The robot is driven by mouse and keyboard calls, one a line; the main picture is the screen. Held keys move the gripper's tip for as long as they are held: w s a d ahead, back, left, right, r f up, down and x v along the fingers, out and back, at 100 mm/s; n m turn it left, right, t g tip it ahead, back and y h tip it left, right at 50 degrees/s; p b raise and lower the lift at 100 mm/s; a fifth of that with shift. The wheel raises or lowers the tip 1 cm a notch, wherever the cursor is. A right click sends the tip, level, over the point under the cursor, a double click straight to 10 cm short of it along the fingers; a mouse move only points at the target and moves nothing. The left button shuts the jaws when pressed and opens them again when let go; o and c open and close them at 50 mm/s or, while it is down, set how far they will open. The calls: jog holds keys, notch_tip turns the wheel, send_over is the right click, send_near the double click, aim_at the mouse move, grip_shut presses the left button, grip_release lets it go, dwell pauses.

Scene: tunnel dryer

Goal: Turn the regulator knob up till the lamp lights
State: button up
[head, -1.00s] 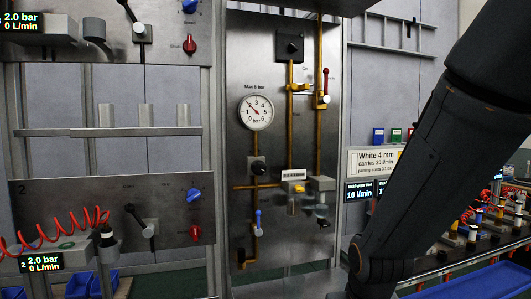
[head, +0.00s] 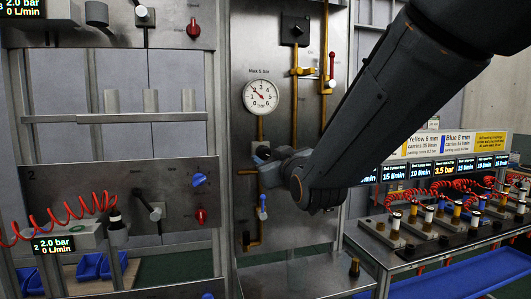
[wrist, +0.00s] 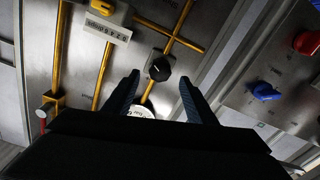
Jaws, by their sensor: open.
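The black regulator knob (head: 263,151) is on the steel panel, on a brass pipe below the round white gauge (head: 262,97). In the wrist view the knob (wrist: 159,66) shows whole, with a pale mark on its face. My gripper (wrist: 160,88) is open, its two dark fingers apart with the knob just beyond and between their tips; I see no contact. In the head view my gripper (head: 273,165) is at the panel and partly covers the knob. The gauge needle points to the upper left. I cannot make out a lit lamp on the panel.
A bench (head: 430,240) with several coiled hoses and fittings stands to the right.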

aim_at(265, 153)
jog(key=shift+p+x, duration=0.65)
jog(key=shift+x, duration=1.8)
jog(key=c, duration=1)
jog(key=shift+f+m+b, duration=0.15)
jog(key=shift+m+b, duration=0.75)
jog(key=shift+b, duration=0.05)
jog(key=shift+c, duration=0.2)
jog(key=shift+m+b, duration=0.4)
jog(key=shift+m, duration=0.2)
